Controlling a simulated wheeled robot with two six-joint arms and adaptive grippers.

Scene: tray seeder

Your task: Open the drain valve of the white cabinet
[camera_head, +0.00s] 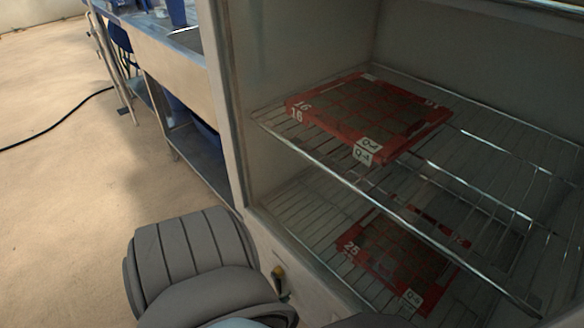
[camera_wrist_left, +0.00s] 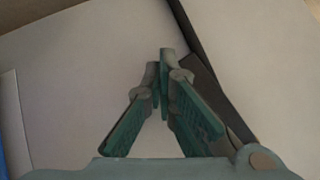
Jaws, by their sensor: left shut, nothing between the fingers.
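The white cabinet (camera_head: 234,110) stands open-fronted at the right of the head view. A small valve (camera_head: 279,272) with a yellowish top and a dark part below it sits low on the cabinet's front, near its left corner. My grey ribbed arm is just left of the valve and may hide part of it. In the left wrist view my left gripper (camera_wrist_left: 159,62) has its green-padded fingers together at the tips, with nothing held. Pale panels and a dark diagonal strip lie beyond the fingers. I cannot make out the valve there. My right gripper is not in view.
Wire shelves (camera_head: 470,200) inside the cabinet hold a red-framed tray (camera_head: 300,104) and a lower red tray (camera_head: 350,262). A metal bench (camera_head: 160,60) with blue items stands left of the cabinet. A black cable (camera_head: 60,133) lies on the otherwise open floor at left.

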